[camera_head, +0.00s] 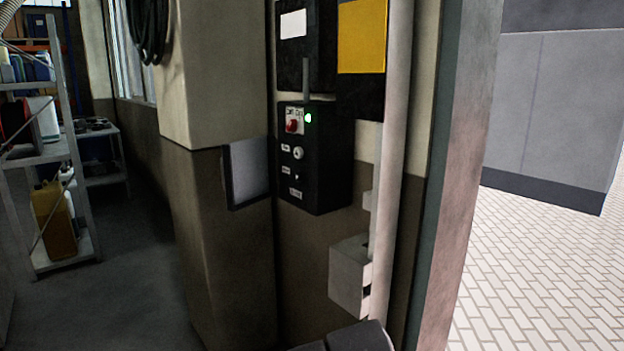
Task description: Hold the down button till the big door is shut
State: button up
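A black control box (314,160) is fixed to the wall near the middle of the view. It has a red button (291,126) at the top left, a lit green lamp (308,118) beside it, and a pale round button (298,153) below. A small dark control with a white mark (297,177) sits lower down; the labels are too small to read. The doorway at right stands open at the height I see, with no door leaf visible in it. My gripper is not in view; a dark rounded part at the bottom edge looks like my arm.
A grey-white box (348,282) and a vertical pipe (395,150) stand right of the control box. A small framed panel (247,172) is at its left. Shelving (50,150) with a yellow can (54,222) stands far left. Pale paving (540,275) lies beyond the doorway.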

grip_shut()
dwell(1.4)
